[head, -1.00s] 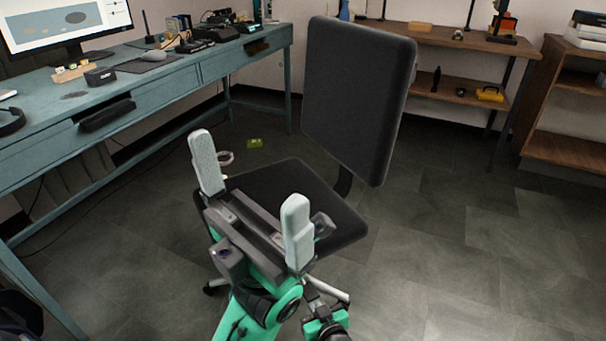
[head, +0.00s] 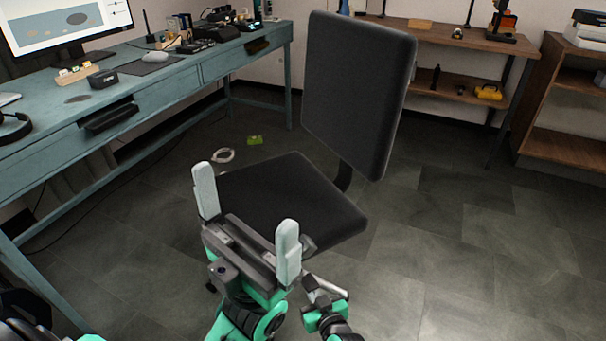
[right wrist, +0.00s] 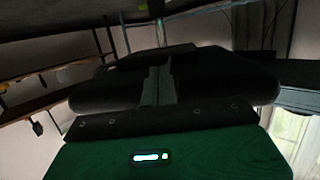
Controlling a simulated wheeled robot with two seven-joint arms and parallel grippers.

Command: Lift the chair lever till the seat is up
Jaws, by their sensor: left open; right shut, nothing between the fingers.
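The chair has a dark seat (head: 292,190) and a tall dark backrest (head: 357,95). My left gripper (head: 246,222) is open and empty. It shows in front of the seat's near edge and hides part of it. My right arm shows low in the head view, right of the left gripper; its fingers are not clearly visible there. In the right wrist view my right gripper (right wrist: 157,86) is shut and empty, its fingers overlapping the dark seat (right wrist: 215,78). I cannot make out the lever, or whether the fingers touch it.
A blue-green desk (head: 165,85) with a monitor (head: 65,25) runs along the left. A wooden shelf (head: 450,40) stands at the back and another shelf (head: 565,145) at the right. A small green item (head: 255,140) and a pale ring (head: 223,155) lie on the floor. The right-hand floor is clear.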

